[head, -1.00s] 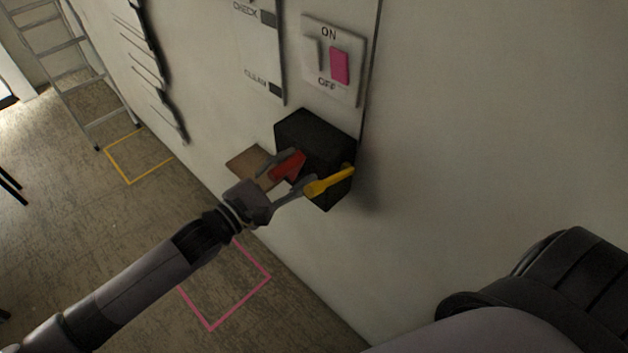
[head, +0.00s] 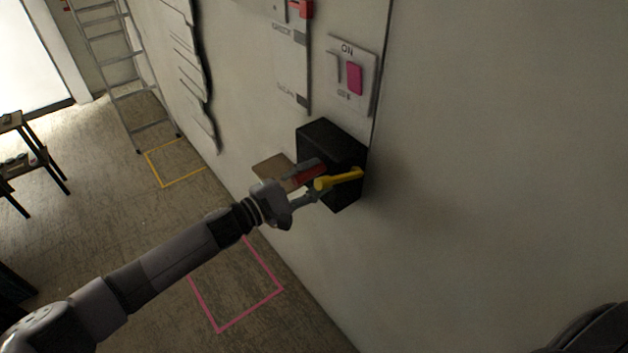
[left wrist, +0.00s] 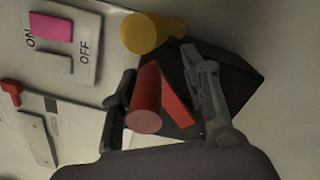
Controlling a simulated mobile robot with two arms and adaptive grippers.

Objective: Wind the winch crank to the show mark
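The winch is a black box (head: 322,140) on the wall, which also shows in the left wrist view (left wrist: 235,75). A red handle (head: 309,175) sticks out from its front, and its round end faces the left wrist view (left wrist: 146,120). A yellow lever (head: 340,178) sits just right of it in the head view, and its yellow end (left wrist: 150,33) is above the red handle in the left wrist view. My left gripper (head: 308,181) is open, with the red handle between its fingers; I cannot tell whether they touch it. I see no readable show mark. My right gripper is not in view.
A wall switch plate (head: 352,75) with a pink rocker is above the box. A labelled panel (head: 291,65) with a red slider is left of it. A small brown shelf (head: 273,167) juts out beside the box. A ladder (head: 112,60) leans farther left. Wall to the right is bare.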

